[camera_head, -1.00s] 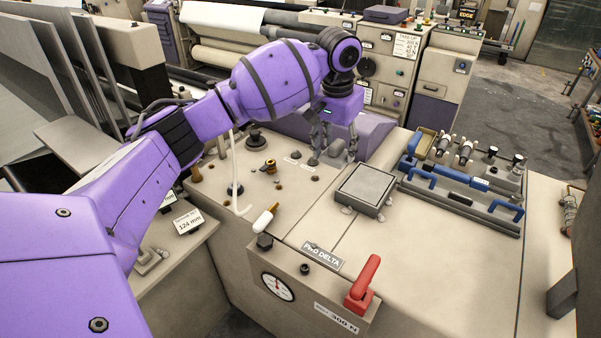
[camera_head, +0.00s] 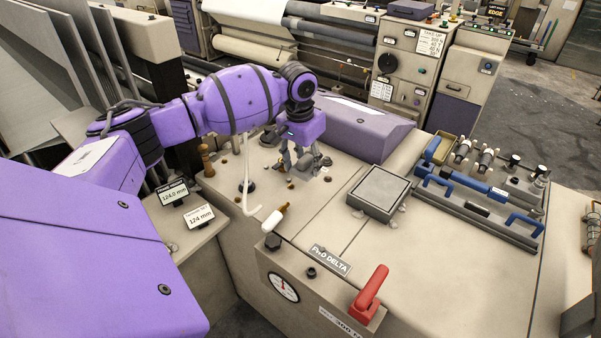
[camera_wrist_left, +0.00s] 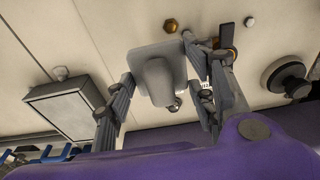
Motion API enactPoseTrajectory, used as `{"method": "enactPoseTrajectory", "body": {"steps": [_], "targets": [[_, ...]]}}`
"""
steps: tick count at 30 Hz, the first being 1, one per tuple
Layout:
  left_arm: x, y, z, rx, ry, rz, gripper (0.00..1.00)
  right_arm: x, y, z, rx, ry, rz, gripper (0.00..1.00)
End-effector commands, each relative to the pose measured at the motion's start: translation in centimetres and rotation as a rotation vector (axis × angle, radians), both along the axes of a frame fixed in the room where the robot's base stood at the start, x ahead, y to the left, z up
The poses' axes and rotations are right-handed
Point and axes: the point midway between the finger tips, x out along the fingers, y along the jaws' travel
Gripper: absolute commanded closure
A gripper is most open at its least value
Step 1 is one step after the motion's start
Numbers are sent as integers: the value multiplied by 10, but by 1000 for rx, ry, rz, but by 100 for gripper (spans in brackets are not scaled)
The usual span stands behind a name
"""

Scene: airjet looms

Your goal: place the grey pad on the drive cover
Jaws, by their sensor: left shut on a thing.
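The grey pad (camera_wrist_left: 158,75) shows in the left wrist view as a pale square plate with a rounded raised grip in its middle. My left gripper (camera_wrist_left: 165,88) has its fingers on both sides of that grip and is shut on it. In the head view my left gripper (camera_head: 302,163) points down over the machine top, and its fingers largely hide the pad. Whether the pad touches the surface is unclear. A purple rounded cover (camera_head: 365,132), possibly the drive cover, lies just behind and right of the gripper. My right gripper is not in view.
A raised square block (camera_head: 380,190) with small bolts around it stands right of the gripper. A white-and-brown handle (camera_head: 273,219), a red lever (camera_head: 370,290) and a blue-handled fixture (camera_head: 475,195) are also on the machine. The top between block and red lever is mostly clear.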

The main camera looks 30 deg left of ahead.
Motion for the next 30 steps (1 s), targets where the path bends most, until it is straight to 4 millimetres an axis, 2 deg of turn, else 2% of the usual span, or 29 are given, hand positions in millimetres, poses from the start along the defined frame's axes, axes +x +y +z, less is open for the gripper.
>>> {"method": "enactPoseTrajectory", "body": {"steps": [5,7,13,23,24,28,30], "targets": [[-3,7,-9,0,1,0,80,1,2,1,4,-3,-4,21],[-5,12,-15,0,2,0,80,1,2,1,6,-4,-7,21],[-5,10,-43,-1,1,0,80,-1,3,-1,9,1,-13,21],[-4,10,-45,-1,-1,-1,80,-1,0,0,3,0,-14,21],[-4,10,-46,-1,-1,-1,49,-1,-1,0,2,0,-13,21],[-4,10,-46,0,-1,-1,32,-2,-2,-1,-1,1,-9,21],[-4,10,-46,0,-1,-1,31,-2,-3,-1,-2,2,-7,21]]}}
